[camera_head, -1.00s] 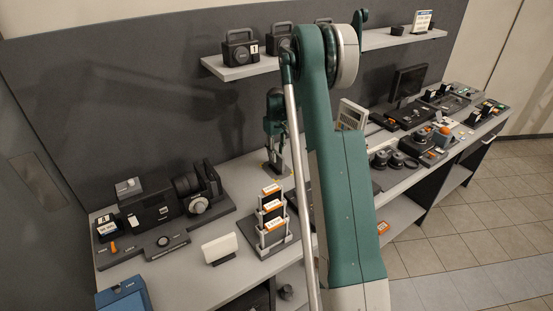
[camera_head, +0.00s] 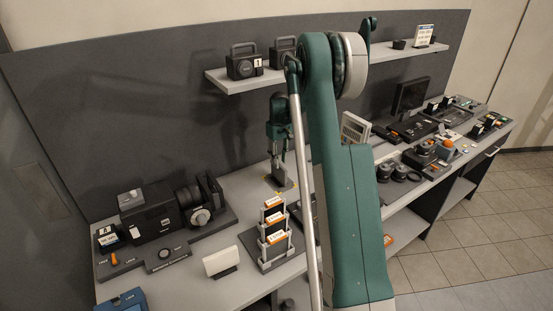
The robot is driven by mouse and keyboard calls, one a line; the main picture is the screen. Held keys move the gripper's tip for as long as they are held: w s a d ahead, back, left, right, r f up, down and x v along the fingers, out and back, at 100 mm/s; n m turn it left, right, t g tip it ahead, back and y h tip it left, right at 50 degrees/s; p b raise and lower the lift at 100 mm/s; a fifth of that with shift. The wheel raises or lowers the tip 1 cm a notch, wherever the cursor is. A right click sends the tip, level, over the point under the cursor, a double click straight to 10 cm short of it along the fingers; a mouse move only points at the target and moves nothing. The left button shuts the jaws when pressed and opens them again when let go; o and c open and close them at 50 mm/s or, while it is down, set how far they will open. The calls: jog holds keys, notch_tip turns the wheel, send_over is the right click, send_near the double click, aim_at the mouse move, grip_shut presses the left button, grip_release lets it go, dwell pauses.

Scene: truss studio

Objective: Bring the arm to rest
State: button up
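My arm stands large in the middle of the head view, its green links rising from the bottom and folding over at the top. My gripper (camera_head: 281,160) hangs down over the counter (camera_head: 232,188), left of the arm's silver rod. It is just above or at a small grey stand with yellow-marked corners (camera_head: 283,183). The fingers are small and dark here, and I cannot tell whether they are open, shut or touching the stand.
A rack with orange-labelled cards (camera_head: 273,222) stands in front of the gripper. A camera device (camera_head: 160,217) is at left, with a white card (camera_head: 221,261) near the front edge. A shelf (camera_head: 235,79) carries black boxes above. A monitor (camera_head: 409,95) and control panels stand right.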

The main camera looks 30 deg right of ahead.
jog(key=shift+a, duration=0.1)
jog(key=a+r+m+t+y+b, duration=0.15)
jog(key=a+r+b, duration=0.35)
jog(key=a, duration=0.7)
jog(key=s+a+r+t+h+b, duration=0.1)
jog(key=s+a+r+t, duration=0.2)
jog(key=s+a+r, duration=1.1)
jog(key=s+a+n+b, duration=0.1)
jog(key=s+a, duration=0.3)
jog(key=s, duration=0.4)
jog(key=s+a, duration=0.4)
jog(key=s, duration=0.4)
jog(key=s+a+f+t, duration=0.1)
jog(key=s+a+f, duration=0.1)
jog(key=s, duration=0.6)
jog(key=s+a+f+t+b, duration=0.1)
jog(key=s+a+f, duration=0.1)
jog(key=s, duration=0.6)
jog(key=shift+a+f+t, duration=0.35)
jog(key=shift+a+f, duration=0.05)
jog(key=shift+f, duration=0.3)
jog(key=shift+s+n+h, duration=0.1)
jog(key=shift+n+h, duration=0.15)
jog(key=shift+c, duration=0.2)
